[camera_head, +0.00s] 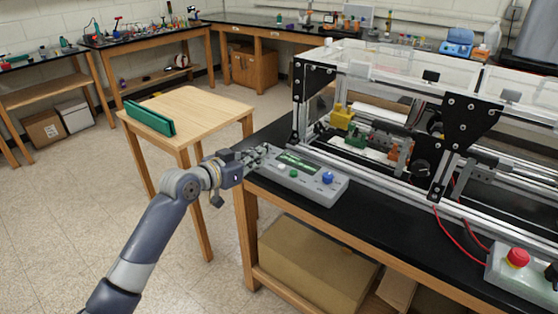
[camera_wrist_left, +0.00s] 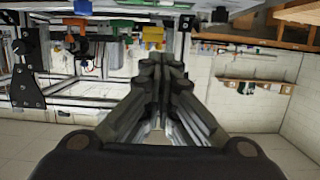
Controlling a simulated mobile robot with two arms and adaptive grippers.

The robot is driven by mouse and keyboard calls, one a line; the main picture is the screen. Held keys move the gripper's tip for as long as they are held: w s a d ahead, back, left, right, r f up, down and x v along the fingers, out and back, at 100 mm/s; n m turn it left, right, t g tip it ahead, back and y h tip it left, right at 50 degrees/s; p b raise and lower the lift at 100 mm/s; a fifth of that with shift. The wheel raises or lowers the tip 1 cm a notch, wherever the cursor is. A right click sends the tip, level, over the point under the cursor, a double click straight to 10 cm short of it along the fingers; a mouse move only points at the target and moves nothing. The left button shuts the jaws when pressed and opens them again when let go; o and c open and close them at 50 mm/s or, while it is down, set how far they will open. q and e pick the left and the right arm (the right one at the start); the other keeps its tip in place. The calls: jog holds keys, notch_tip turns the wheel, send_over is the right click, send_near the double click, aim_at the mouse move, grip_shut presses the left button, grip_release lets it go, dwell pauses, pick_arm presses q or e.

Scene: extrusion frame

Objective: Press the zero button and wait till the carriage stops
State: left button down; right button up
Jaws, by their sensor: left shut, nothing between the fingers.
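A grey control box (camera_head: 310,182) with a green display, small buttons and a blue knob (camera_head: 327,178) sits at the near left corner of the black bench. I cannot read which button is zero. My left gripper (camera_head: 264,152) is shut and empty, its tips at the far left end of the box; I cannot tell whether they touch it. The shut fingers also fill the middle of the left wrist view (camera_wrist_left: 160,62). Behind the box stands the extrusion frame (camera_head: 380,180), holding a yellow block (camera_head: 341,117) and green and orange parts. I cannot tell which part is the carriage. My right gripper is out of view.
A red emergency button (camera_head: 517,258) on a grey box is at the lower right, with red cables nearby. A small wooden table (camera_head: 200,106) with a green object (camera_head: 150,119) stands to the left. A cardboard box (camera_head: 310,265) lies under the bench.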

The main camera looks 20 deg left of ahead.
pick_arm(q)
jog(key=b, duration=0.7)
send_over(278, 173)
notch_tip(278, 173, down, 3)
jog(key=shift+w+d+f, duration=0.1)
jog(key=shift+w+d, duration=0.05)
jog(key=shift+f, duration=0.65)
jog(key=shift+f+b, duration=1.05)
jog(key=shift+b, duration=0.2)
jog(key=shift+s, duration=0.2)
